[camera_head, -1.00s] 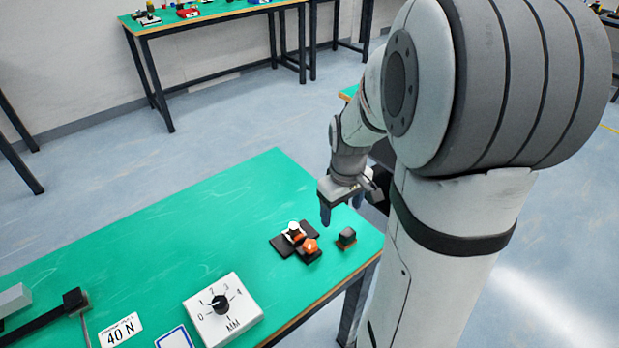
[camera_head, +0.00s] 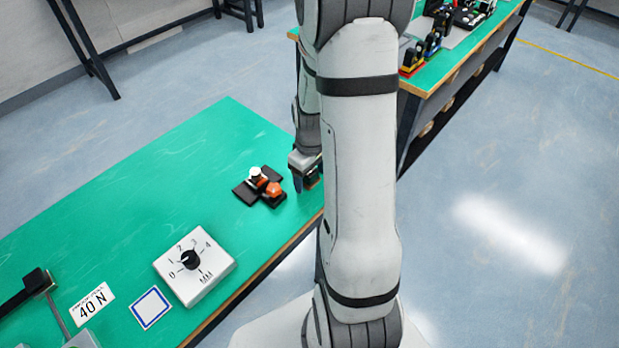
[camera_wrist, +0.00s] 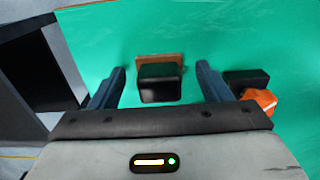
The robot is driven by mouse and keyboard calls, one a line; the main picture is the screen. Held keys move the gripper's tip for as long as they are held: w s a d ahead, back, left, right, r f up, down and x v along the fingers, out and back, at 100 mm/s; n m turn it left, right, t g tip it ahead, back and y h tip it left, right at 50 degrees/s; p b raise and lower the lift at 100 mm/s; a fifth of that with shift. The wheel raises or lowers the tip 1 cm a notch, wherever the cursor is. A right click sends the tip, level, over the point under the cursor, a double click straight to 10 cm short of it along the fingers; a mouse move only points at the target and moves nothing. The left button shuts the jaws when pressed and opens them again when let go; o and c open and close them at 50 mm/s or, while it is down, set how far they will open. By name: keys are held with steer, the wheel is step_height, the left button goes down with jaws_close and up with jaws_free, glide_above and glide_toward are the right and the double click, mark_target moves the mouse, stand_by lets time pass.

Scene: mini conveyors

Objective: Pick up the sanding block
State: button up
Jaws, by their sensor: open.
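The sanding block (camera_wrist: 160,84) is a small dark block with a brown-orange base. In the wrist view it rests on the green table, in line with the space between my fingers, which show apart on its left and right. My gripper (camera_wrist: 161,70) is open and empty, pointing down over the block; how far above it is I cannot tell. In the head view my gripper (camera_head: 304,184) is low at the table's right end, and the block is mostly or wholly hidden behind it and my arm.
A dark fixture with a white knob and an orange knob (camera_head: 273,189) sits close left of my gripper; its orange part (camera_wrist: 261,100) is near the right finger in the wrist view. A white dial box (camera_head: 195,268) and a 40 N label (camera_head: 93,304) lie farther left.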

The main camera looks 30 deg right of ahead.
steer(key=c, duration=1.2)
steer(key=shift+o, duration=0.2)
step_height(320, 180, up, 10)
steer(key=shift+r+p, duration=0.1)
steer(key=shift+p, duration=0.4)
